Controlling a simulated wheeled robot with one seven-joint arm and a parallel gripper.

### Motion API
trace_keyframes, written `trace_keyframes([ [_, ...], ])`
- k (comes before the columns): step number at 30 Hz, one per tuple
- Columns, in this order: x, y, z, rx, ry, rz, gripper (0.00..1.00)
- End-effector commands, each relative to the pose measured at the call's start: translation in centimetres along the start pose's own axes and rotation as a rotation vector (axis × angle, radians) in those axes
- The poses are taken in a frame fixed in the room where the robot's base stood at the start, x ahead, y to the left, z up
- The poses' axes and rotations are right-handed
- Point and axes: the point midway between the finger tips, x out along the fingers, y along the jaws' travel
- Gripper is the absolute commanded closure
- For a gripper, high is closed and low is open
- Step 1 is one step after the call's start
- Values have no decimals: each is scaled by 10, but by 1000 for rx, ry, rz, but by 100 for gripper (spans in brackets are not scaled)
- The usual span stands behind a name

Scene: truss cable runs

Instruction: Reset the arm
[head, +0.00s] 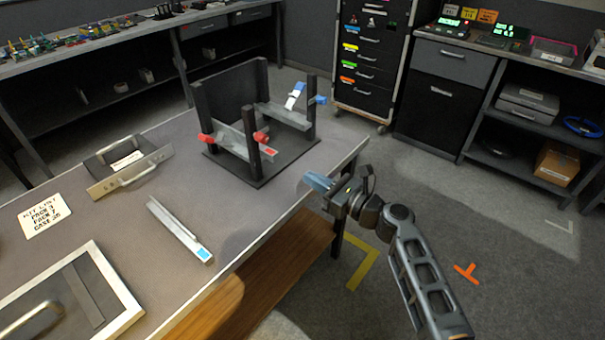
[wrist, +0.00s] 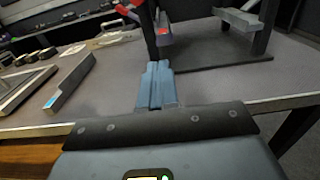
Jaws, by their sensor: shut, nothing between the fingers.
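My gripper (head: 318,181) is at the end of my raised arm, near the right edge of the grey table (head: 240,205). Its blue-grey fingers are together with nothing between them, as the wrist view also shows (wrist: 157,85). A dark truss stand (head: 264,173) with posts and a base plate stands at the table's back right, beyond the gripper. It holds grey channels with red and blue clamps (head: 262,137). A loose grey channel with a blue end mark (head: 180,230) lies on the table, left of the gripper and apart from it.
A handled tray (head: 130,172), a kit list card (head: 45,214) and a framed panel (head: 120,300) occupy the table's left side. A drawer cabinet (head: 368,60) and a shelf unit (head: 500,115) stand behind. The floor right of the table is open, with orange and yellow marks.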

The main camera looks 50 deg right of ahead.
Motion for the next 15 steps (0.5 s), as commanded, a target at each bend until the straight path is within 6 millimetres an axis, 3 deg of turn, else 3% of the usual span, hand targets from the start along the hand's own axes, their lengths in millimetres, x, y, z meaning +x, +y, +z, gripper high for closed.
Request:
trace_keyframes([
  [6,-31,-1,-1,0,1,-3,100],
  [15,-40,0,0,-1,0,-1,100],
])
